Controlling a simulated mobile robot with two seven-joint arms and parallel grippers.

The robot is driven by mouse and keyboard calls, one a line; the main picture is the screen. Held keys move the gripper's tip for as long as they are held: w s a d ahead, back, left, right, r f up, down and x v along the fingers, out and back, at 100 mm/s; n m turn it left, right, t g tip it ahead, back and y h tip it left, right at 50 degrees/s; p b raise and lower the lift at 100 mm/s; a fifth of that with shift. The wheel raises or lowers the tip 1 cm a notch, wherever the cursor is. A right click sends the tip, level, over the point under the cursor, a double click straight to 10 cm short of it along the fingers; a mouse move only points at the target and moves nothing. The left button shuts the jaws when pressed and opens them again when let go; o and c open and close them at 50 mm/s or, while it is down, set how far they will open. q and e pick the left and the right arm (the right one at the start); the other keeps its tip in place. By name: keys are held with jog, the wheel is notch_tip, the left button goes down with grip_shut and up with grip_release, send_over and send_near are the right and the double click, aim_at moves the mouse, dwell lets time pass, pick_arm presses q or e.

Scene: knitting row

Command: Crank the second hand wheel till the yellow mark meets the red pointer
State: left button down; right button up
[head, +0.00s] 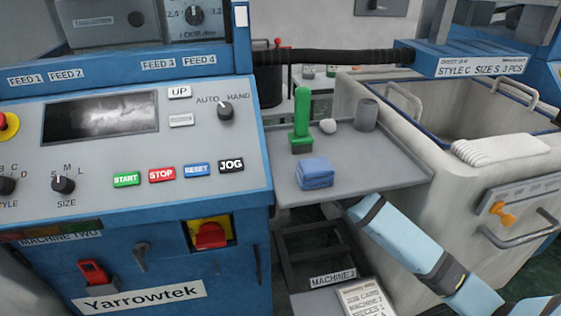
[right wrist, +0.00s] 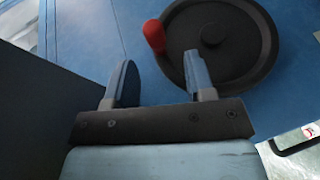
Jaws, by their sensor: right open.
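The hand wheel (right wrist: 220,40) shows in the right wrist view as a dark disc with a hub, on a blue panel. Its red crank knob (right wrist: 154,36) is at its left rim. My right gripper (right wrist: 160,80) is open and empty. Its right finger overlaps the wheel's lower left rim in the picture, and the knob shows just above the gap between the fingers. I cannot tell if a finger touches the wheel. I see no yellow mark or red pointer on the wheel. The head view shows my right arm, but not its gripper or the wheel. My left gripper is in neither view.
The blue machine (head: 130,245) with its control panel fills the left of the head view. A grey shelf (head: 375,165) beside it holds a green-handled brush (head: 302,118) and a folded blue cloth (head: 315,174). A large bin (head: 430,130) stands at right.

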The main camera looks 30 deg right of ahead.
jog(key=b+x, duration=0.1)
jog(key=x, duration=0.5)
jog(key=shift+w+r+b, duration=0.2)
jog(key=shift+b, duration=0.15)
jog(key=shift+w+a+f, duration=0.1)
jog(key=shift+w+a, duration=0.05)
jog(key=shift+w, duration=0.5)
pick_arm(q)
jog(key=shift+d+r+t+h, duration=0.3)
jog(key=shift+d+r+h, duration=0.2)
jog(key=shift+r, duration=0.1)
pick_arm(e)
jog(key=shift+c, duration=0.5)
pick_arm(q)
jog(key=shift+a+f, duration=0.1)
pick_arm(e)
grip_shut()
